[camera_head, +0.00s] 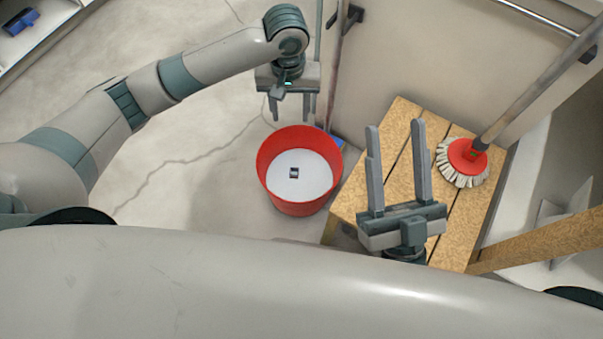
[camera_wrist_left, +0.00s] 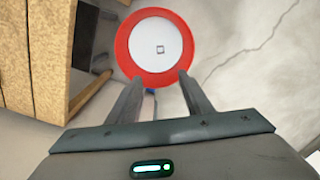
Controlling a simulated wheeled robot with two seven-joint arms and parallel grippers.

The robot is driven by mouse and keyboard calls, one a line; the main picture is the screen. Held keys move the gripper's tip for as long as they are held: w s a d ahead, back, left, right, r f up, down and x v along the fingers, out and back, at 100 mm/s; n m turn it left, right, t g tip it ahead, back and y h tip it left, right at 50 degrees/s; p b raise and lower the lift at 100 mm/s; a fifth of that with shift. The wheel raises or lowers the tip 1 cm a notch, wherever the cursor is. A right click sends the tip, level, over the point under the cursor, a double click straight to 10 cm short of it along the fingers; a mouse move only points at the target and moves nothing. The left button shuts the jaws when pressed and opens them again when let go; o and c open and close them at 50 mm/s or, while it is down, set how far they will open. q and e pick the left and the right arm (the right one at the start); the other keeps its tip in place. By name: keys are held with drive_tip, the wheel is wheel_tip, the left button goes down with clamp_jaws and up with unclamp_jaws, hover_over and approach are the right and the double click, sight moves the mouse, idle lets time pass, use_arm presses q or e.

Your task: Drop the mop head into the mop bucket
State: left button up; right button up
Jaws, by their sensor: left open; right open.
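The mop bucket (camera_head: 273,175) is a red round bucket with a pale inside, standing on the floor. A small dark square thing (camera_head: 294,173) lies inside it. The bucket also shows in the left wrist view (camera_wrist_left: 124,47). The mop head (camera_head: 464,160) has a red middle and a pale fringe, and rests on a wooden slatted top with its handle (camera_head: 535,95) leaning up to the right. My left gripper (camera_head: 291,118) is open and empty, just beyond the bucket's far rim. My right gripper (camera_head: 395,124) is open and empty, left of the mop head and not touching it.
The wooden slatted top (camera_head: 400,120) stands right of the bucket. A blue thing (camera_head: 324,145) shows partly behind the bucket. A pale wall panel (camera_head: 415,60) stands behind the wooden top. The cracked floor (camera_head: 190,165) left of the bucket is clear.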

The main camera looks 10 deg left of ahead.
use_arm(q)
wheel_tip(320, 180, up, 3)
drive_tip(key=shift+p, duration=0.3)
use_arm(e)
drive_tip(key=shift+a+f+g, duration=0.3)
drive_tip(key=shift+f+g, duration=0.1)
drive_tip(key=shift+f, duration=0.2)
drive_tip(key=shift+a+f+g, duration=0.25)
drive_tip(key=shift+f+g, duration=0.15)
drive_tip(key=shift+f, duration=0.2)
